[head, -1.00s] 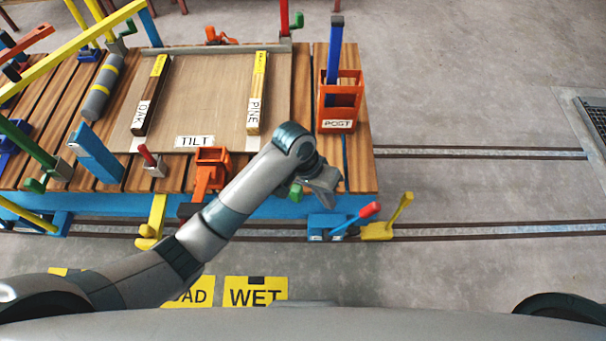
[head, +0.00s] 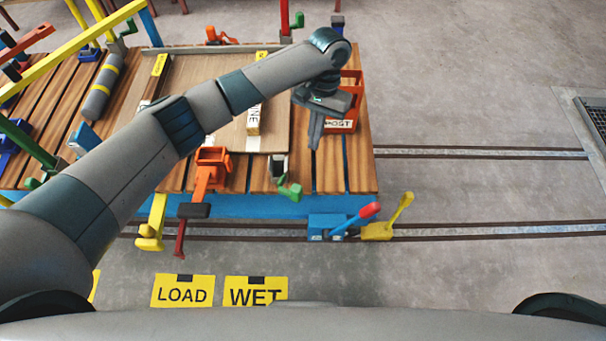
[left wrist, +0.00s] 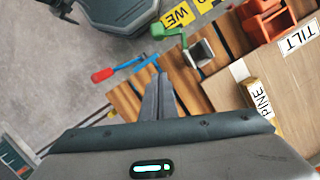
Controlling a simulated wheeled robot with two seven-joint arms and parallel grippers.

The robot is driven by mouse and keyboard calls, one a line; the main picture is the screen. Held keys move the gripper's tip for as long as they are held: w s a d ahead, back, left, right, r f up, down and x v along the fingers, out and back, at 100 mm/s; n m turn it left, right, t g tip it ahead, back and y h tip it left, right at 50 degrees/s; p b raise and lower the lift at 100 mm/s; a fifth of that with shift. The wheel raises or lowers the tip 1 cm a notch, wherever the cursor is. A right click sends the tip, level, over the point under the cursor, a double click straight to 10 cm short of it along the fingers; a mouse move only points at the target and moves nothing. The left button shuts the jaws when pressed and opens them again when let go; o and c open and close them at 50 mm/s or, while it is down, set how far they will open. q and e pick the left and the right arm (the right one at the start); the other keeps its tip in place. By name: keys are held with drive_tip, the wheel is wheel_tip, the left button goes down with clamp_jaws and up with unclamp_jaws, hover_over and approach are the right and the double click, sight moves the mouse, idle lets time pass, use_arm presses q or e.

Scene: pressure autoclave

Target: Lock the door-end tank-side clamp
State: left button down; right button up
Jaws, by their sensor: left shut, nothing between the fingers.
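A clamp with a grey block and a green crank-shaped handle (head: 289,189) sits at the front right of the slatted deck. It also shows in the left wrist view, its green handle (left wrist: 167,34) beside the grey block. A similar clamp with a green handle and red bar (head: 291,28) stands at the far edge. No label shows which end or side each belongs to. My left gripper (head: 314,142) is shut and empty, above the deck beside the POST box, apart from the front clamp. Its closed fingers (left wrist: 158,98) show in the wrist view. My right gripper is not in view.
The orange POST box (head: 346,112) stands partly behind my left gripper. An orange bracket (head: 211,165) is on the deck's front edge. A blue lever unit (head: 327,228) with a red grip and a yellow lever (head: 379,231) sit by the rail.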

use_arm(q)
drive_tip(key=shift+w+a+r, duration=0.1)
drive_tip(key=shift+w, duration=0.05)
idle(0.3)
drive_tip(key=s+a+f+p, duration=0.2)
drive_tip(key=s+f+p, duration=0.3)
drive_tip(key=f, duration=0.4)
drive_tip(key=shift+s+a+f+p, duration=0.35)
drive_tip(key=shift+s, duration=0.1)
idle(0.3)
